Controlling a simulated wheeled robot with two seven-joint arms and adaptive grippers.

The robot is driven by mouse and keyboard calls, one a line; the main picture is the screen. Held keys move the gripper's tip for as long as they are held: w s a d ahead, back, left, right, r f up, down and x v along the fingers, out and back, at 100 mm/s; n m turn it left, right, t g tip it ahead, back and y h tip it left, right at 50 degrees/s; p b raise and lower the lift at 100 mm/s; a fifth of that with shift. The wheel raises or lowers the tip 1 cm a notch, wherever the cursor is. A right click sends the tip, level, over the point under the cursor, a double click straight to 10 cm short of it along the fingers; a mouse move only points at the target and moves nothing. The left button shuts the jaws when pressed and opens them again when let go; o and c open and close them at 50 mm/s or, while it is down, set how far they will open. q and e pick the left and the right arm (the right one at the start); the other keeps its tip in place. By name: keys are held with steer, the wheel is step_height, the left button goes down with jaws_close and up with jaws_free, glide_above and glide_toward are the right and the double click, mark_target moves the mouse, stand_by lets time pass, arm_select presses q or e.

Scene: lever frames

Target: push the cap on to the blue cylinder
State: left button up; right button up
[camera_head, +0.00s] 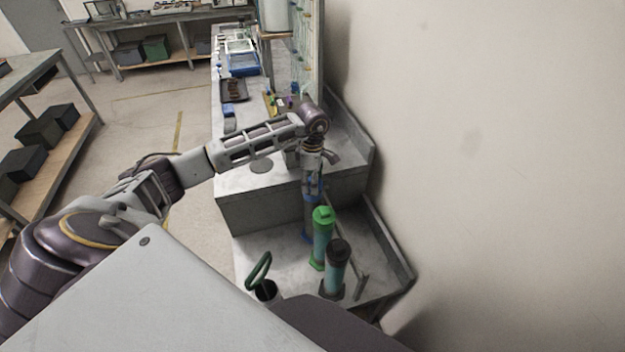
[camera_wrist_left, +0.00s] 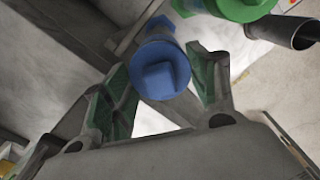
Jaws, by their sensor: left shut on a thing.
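The blue cap (camera_wrist_left: 163,70), round with a squarish knob, is between the two green-padded fingers of my left gripper (camera_wrist_left: 165,88) in the wrist view. The gripper is shut on it. In the head view my left gripper (camera_head: 313,172) points down above the blue cylinder (camera_head: 308,222), which stands upright on the lower bench. The cap lines up roughly over the cylinder; the gripper hides much of the cap, and I cannot tell whether a gap is left between them. My right gripper is not in view.
A green capped cylinder (camera_head: 321,238) and a black-capped one (camera_head: 336,268) stand close by, nearer me. A dark container with a green-handled tool (camera_head: 260,272) is at the lower left. The wall (camera_head: 480,150) bounds the right. A raised grey bench (camera_head: 285,195) lies behind.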

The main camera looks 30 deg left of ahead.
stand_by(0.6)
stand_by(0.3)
arm_select(q)
steer(key=o, duration=1.1)
steer(key=shift+c, duration=0.2)
steer(key=o, duration=0.4)
steer(key=shift+c, duration=0.2)
steer(key=shift+r, duration=0.15)
steer(key=shift+r+p, duration=1.5)
steer(key=shift+r, duration=1.85)
